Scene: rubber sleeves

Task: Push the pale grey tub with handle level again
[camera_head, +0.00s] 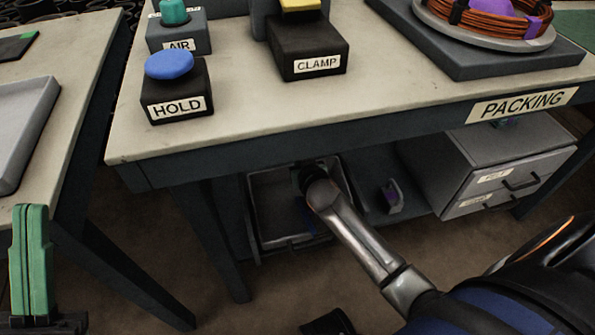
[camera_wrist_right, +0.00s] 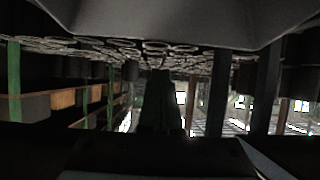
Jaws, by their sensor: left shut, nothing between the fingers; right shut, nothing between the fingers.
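The pale grey tub (camera_head: 262,225) is under the packing table, partly covered by my right arm. Its rim looks a little slanted, but I cannot tell how far it is tilted; its handle is not clear. My right arm reaches to the tub, and its gripper is hidden behind the wrist in the head view. In the right wrist view the dark green fingers of my right gripper (camera_wrist_right: 160,100) are together and empty. A grey surface fills the top there, and I cannot tell whether it is the tub. My left gripper (camera_head: 31,215) is shut and empty at the lower left, away from the tub.
The packing table (camera_head: 240,125) overhangs the tub. A drawer unit (camera_head: 440,180) stands to the right, with a small grey and purple object (camera_head: 391,197) between. A table leg (camera_head: 213,235) stands left of the tub. Open floor lies in front.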

